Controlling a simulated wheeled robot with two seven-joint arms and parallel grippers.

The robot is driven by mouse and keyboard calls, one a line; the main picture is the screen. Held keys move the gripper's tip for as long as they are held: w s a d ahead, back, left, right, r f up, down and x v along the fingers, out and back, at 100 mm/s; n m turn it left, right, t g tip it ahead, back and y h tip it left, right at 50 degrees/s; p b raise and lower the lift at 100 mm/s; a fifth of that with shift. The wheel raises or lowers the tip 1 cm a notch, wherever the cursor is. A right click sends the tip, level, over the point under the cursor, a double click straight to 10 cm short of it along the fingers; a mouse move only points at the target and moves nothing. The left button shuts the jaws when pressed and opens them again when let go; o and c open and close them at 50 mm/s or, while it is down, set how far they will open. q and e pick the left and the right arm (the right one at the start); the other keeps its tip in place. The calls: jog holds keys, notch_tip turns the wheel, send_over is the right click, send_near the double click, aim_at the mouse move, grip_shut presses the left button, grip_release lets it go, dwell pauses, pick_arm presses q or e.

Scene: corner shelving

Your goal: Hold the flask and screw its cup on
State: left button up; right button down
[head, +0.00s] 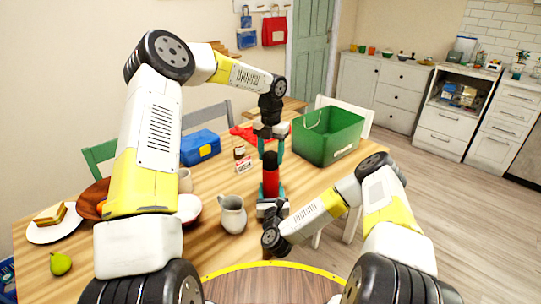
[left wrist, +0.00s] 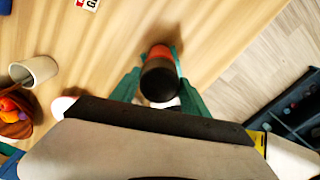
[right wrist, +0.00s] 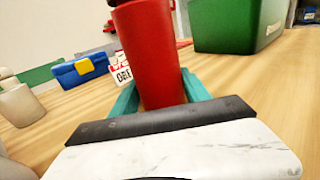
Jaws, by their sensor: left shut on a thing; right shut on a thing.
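The red flask (head: 270,183) stands upright at the table's right front, and fills the middle of the right wrist view (right wrist: 150,50). My right gripper (head: 270,194) is shut around its lower body from the near side. The black cup (head: 270,157) is at the flask's top, and shows as a dark round shape in the left wrist view (left wrist: 160,82). My left gripper (head: 271,150) points down from above, shut on the cup. Cup and flask look lined up; I cannot tell whether the thread is engaged. The rim between them is hidden.
A green crate (head: 330,138) stands behind right. A cream pitcher (head: 232,214) and a bowl (head: 188,208) are close on the left. A small card (head: 243,165) and a blue box (head: 200,147) are farther back. Bare table (head: 320,180) lies right of the flask.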

pick_arm(q)
jog(key=m, duration=0.2)
jog(key=f+m, duration=0.1)
jog(key=shift+s+d, duration=0.25)
jog(key=shift+s, duration=0.1)
jog(key=shift+r+m, duration=0.1)
jog(key=shift+m, duration=0.4)
jog(key=shift+w+a+r+m, duration=0.1)
jog(key=shift+w+r+m, duration=0.05)
jog(key=shift+r+m, duration=0.2)
jog(key=o, duration=1.3)
jog(key=shift+w, duration=0.1)
jog(key=shift+o, duration=0.2)
jog(key=shift+a, duration=0.1)
